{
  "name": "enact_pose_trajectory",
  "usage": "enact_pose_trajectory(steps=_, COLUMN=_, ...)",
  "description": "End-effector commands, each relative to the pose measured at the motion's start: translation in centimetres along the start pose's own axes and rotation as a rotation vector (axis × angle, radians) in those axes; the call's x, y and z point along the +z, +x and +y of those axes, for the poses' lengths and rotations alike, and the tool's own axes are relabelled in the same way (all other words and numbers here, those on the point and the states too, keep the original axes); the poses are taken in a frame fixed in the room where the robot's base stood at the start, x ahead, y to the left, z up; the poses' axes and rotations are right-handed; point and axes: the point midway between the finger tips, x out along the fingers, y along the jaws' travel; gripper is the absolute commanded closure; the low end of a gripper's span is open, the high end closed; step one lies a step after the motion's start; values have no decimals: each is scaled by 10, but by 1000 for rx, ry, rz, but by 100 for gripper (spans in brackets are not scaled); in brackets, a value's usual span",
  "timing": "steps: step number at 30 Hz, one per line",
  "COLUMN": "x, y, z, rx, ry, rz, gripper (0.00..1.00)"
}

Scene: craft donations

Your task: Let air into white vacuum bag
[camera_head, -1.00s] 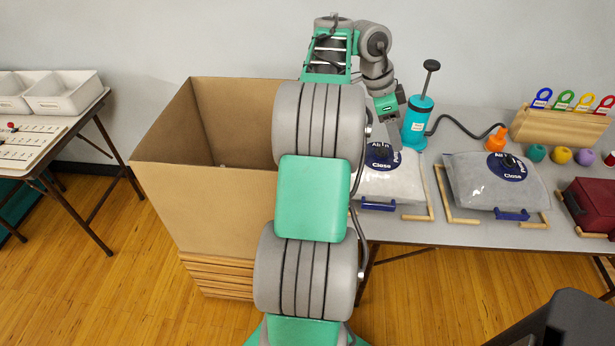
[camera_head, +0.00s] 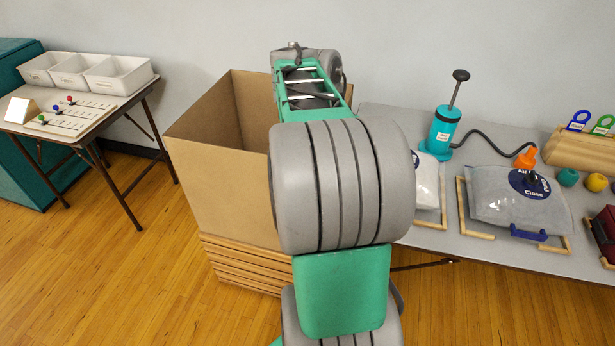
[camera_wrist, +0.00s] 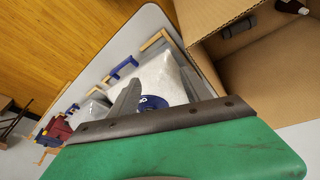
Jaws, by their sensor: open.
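The white vacuum bag (camera_head: 428,184) lies on the table; in the head view my arm hides most of it, leaving its right edge and a bit of its blue label. In the wrist view the white bag (camera_wrist: 165,78) shows its dark blue label (camera_wrist: 151,102), partly covered by my gripper. My gripper (camera_wrist: 128,98) is open, with one grey finger seen in front of the bag; I cannot tell the gap to the bag. The gripper is hidden behind my arm in the head view. The valve's setting cannot be read.
A large cardboard box (camera_head: 215,150) stands left of the table. A teal pump (camera_head: 443,130) has a hose to an orange nozzle (camera_head: 526,157) behind a grey bag (camera_head: 510,207). Wooden corner pieces (camera_head: 466,215) frame the bags. A side table with white bins (camera_head: 118,76) stands left.

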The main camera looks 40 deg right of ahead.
Motion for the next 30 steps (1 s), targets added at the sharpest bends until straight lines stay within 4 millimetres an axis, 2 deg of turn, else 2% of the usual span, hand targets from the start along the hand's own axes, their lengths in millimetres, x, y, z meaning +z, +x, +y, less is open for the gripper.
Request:
enact_pose_trajectory(steps=9, x=65, y=-1, z=-34, rx=-84, ry=-279, rz=0, gripper=44)
enact_pose_trajectory(steps=13, x=83, y=-2, z=-41, rx=-108, ry=-355, rz=0, gripper=44)
enact_pose_trajectory(steps=18, x=93, y=-3, z=-44, rx=-121, ry=-397, rz=1, gripper=44)
enact_pose_trajectory(steps=28, x=93, y=-3, z=-44, rx=-121, ry=-398, rz=0, gripper=44)
enact_pose_trajectory(steps=30, x=98, y=-8, z=-46, rx=-129, ry=-419, rz=2, gripper=44)
